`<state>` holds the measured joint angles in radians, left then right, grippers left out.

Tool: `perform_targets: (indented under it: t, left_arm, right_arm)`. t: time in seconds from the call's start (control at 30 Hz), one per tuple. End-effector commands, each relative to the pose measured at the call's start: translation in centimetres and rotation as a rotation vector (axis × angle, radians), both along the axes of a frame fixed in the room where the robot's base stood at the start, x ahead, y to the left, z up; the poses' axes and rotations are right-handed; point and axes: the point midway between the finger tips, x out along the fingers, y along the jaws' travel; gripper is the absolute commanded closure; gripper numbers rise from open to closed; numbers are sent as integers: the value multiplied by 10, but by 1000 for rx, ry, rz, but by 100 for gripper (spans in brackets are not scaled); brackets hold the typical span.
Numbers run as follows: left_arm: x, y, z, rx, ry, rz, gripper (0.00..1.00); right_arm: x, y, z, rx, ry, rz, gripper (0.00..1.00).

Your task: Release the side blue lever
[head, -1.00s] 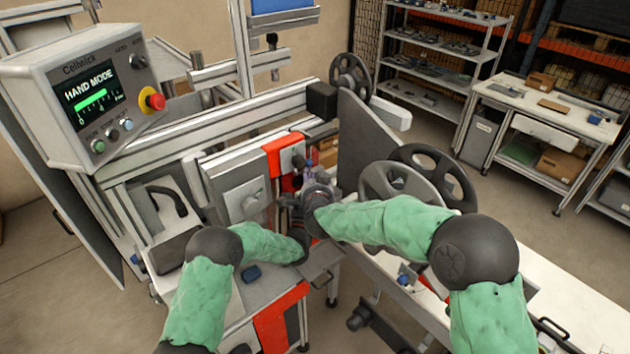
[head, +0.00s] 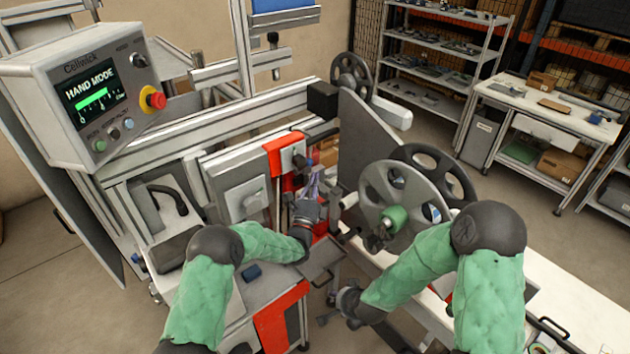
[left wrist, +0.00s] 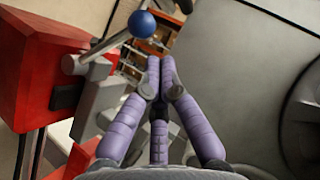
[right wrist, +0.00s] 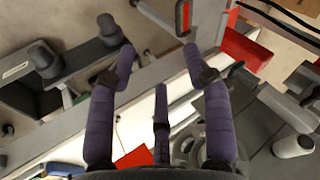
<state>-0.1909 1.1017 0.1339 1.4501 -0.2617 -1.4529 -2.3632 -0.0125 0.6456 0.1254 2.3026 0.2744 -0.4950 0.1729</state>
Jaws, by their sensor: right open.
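The lever shows in the left wrist view as a metal rod with a blue ball knob (left wrist: 142,24), mounted beside a red block (left wrist: 45,65). My left gripper (left wrist: 160,75) has its purple fingers drawn together at the tips, with nothing seen between them. The knob is apart from the fingertips in that picture, above and slightly left. In the head view my left gripper (head: 316,182) is beside the red bracket (head: 285,155), and the knob is hard to make out there. My right gripper (right wrist: 160,72) is open and empty, low in front of the machine.
A grey reel (head: 375,190) with a green hub (head: 395,219) stands right of my left gripper. A grey upright plate (head: 370,145) rises behind it. The control box (head: 85,95) is at upper left. A white bench top (head: 560,325) runs along the lower right.

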Motion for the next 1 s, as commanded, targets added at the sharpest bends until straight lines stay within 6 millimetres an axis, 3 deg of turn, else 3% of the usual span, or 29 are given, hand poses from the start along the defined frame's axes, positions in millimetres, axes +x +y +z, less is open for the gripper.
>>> perform_targets:
  t: [0.03,0.2,0.4,0.6,1.0]
  left_arm:
    - [0,0,0,0,0,0,100]
    - [0,0,0,0,0,0,100]
    - [0,0,0,0,0,0,100]
    - [0,0,1,-3,2,0,100]
    - [2,1,5,-31,44,0,100]
  right_arm:
    - [-25,-2,-24,-6,65,43,50]
    - [-102,0,-76,-2,241,207,50]
    - [-169,6,-104,32,370,343,50]
    - [-193,10,-113,52,414,397,50]
    - [-194,10,-127,52,414,399,50]
